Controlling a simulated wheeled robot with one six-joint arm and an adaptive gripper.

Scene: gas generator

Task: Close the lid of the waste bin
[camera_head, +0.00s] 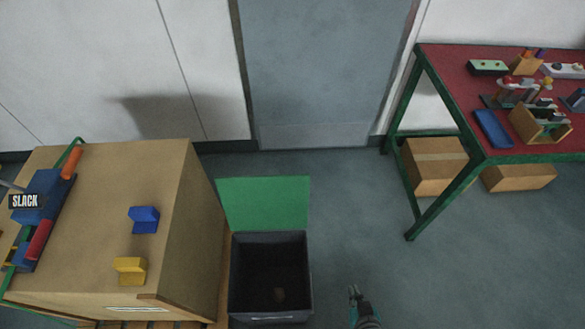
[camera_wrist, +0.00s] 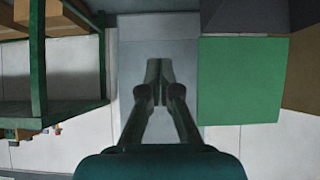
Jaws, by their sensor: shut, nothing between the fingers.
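The waste bin (camera_head: 306,262) is a dark grey open box at the lower middle of the head view. Its green lid (camera_head: 264,203) stands open at the bin's far edge.
A large cardboard box (camera_head: 180,230) with blue and yellow blocks on top stands just left of the bin. A red-topped table with a green frame (camera_head: 455,95) stands at the right, with boxes beneath. A grey door (camera_head: 325,70) is behind. The floor (camera_head: 350,215) between bin and table is clear.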

